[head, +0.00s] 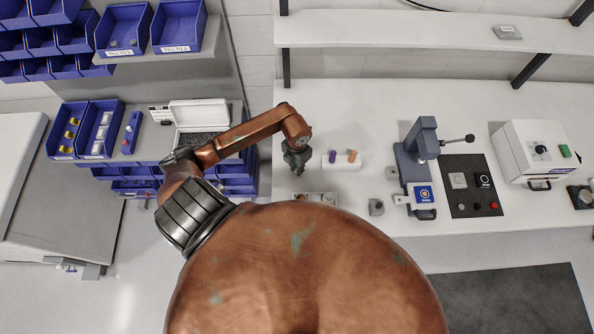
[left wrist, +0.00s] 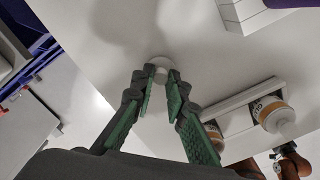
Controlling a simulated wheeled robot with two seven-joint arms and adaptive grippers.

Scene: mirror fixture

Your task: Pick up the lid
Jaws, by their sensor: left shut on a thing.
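My left gripper (head: 297,160) is over the white worktop, left of a small white stand, with its fingers pointing down. The lid looks to be at or just above the white surface; I cannot tell which. In the head view the lid is hidden by the gripper. My right gripper is not clearly seen in either view.
The white stand (head: 342,166) carries a purple and an orange piece. White bottles with orange labels (left wrist: 270,108) stand in a holder near the gripper. A grey press (head: 416,160) stands to the right, an open case (head: 200,113) and blue bins (head: 100,128) to the left.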

